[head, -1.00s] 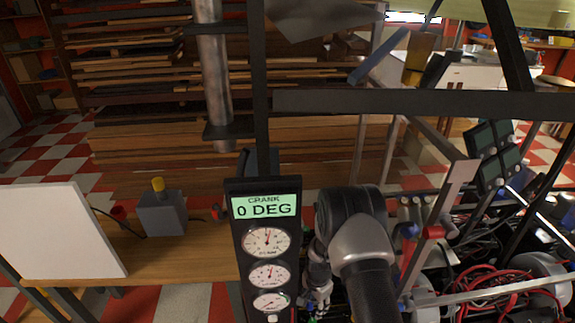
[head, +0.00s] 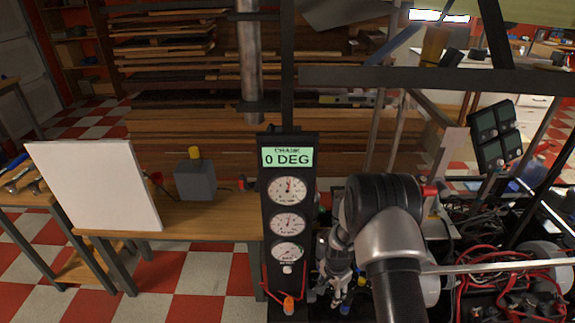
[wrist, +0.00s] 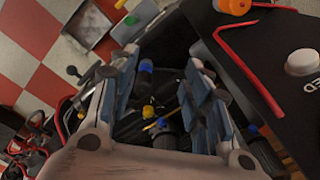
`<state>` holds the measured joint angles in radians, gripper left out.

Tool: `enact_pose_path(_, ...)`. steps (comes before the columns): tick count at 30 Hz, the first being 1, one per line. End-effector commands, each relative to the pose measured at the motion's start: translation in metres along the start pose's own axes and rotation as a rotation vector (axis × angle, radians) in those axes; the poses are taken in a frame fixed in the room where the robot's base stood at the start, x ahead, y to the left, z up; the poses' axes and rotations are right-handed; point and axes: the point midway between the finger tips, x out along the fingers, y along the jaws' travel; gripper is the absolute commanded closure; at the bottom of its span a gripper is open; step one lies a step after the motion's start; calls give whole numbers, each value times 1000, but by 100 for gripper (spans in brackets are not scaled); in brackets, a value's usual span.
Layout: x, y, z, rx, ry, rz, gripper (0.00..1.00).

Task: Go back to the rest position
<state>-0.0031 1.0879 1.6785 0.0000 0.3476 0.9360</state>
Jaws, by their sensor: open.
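My gripper (head: 342,292) hangs low in the head view, just right of the gauge panel (head: 268,228) and below my grey and black arm. In the wrist view my gripper (wrist: 165,70) has its two fingers spread apart. Nothing is held between them. Beyond the gap are dark parts with blue and yellow ends (wrist: 146,68), apart from or below the fingers; I cannot tell the exact distance. The panel's display reads CRANK 0 DEG, with three round dials under it.
A red bent rod (wrist: 247,62), an orange knob (wrist: 232,5) and a white button (wrist: 302,62) lie beside the right finger in the wrist view. Red cables (head: 490,275) crowd the right. A white board (head: 95,185) and grey box (head: 196,181) stand on the wooden bench (head: 210,222).

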Motion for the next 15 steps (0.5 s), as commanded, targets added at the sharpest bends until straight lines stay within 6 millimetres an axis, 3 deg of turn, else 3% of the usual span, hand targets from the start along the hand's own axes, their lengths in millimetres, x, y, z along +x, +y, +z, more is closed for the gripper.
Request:
enact_pose_path(8, -86, -7, -6, -104, 28, -34, 55)
enact_pose_path(11, -129, -7, -6, -156, 45, -52, 55)
enact_pose_path(15, -202, 3, 1, -255, 77, -80, 55)
